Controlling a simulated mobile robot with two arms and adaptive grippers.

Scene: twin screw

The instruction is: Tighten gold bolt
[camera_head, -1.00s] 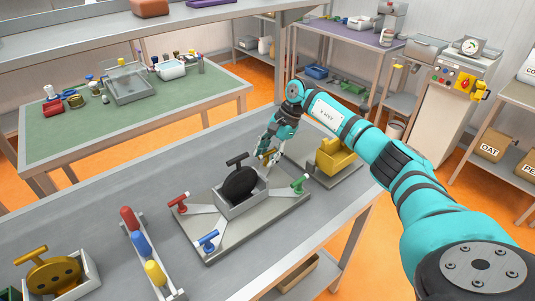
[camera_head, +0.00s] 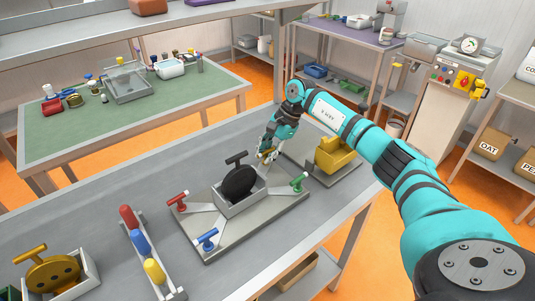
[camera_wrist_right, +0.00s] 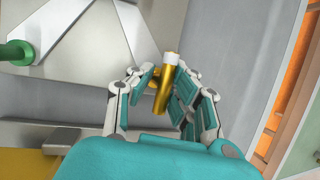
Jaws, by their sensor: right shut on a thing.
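The gold bolt (camera_wrist_right: 162,92) has a T-shaped handle and a pale collar, and sits at the edge of the grey metal fixture plate (camera_wrist_right: 90,75). My right gripper (camera_wrist_right: 166,78) is shut on the gold bolt, with fingers on both sides of its handle. In the head view my right gripper (camera_head: 267,153) is at the far corner of the fixture plate (camera_head: 265,222), and it mostly hides the gold bolt there. How deep the bolt sits is hidden. My left gripper is not in view.
The plate also bears a red bolt (camera_head: 178,199), a blue bolt (camera_head: 208,239), a green bolt (camera_head: 299,182) and a central box with a black round part (camera_head: 240,183). A yellow block (camera_head: 335,155) stands close on the right.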

